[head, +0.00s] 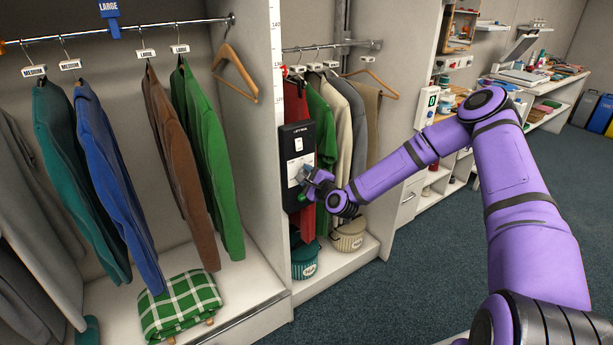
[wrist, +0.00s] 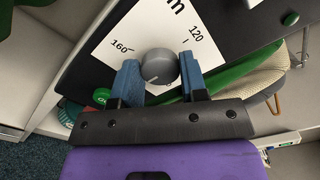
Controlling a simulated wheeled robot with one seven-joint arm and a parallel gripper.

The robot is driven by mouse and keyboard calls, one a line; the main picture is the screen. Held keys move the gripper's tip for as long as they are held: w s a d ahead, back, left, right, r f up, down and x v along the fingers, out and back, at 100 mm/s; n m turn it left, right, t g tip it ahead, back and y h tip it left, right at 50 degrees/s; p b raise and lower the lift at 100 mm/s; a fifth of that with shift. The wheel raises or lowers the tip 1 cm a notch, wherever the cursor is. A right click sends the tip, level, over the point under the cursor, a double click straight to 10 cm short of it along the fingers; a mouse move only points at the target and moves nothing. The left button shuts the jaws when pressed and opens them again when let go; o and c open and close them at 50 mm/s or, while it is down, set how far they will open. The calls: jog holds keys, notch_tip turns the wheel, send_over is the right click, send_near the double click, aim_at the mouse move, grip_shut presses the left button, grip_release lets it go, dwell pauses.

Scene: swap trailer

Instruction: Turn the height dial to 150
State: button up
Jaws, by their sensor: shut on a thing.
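The height dial (wrist: 158,62) is a round grey knob on a white scale plate (wrist: 117,27) in the wrist view. The plate shows 160 on the left and 120 on the right. My gripper (wrist: 160,78) is shut on the dial, one blue finger on each side. A small pale mark shows near the dial's lower edge; I cannot read its setting exactly. In the head view, the black control panel (head: 296,136) is upright on the closet divider, and my gripper (head: 306,177) is at its lower half, hiding the dial.
Clothes on hangers, such as a green garment (head: 205,150), hang left of the panel; more hang just right of it. A green checked blanket (head: 180,305) lies on the lower left shelf. A teal basket (head: 305,262) stands below the panel. Carpeted floor is open at the lower middle.

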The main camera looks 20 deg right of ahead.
jog(key=shift+f, duration=0.1)
jog(key=o, duration=0.9)
jog(key=shift+s, duration=0.1)
jog(key=v, duration=1)
jog(key=shift+s+d, duration=0.15)
jog(key=shift+s, duration=0.15)
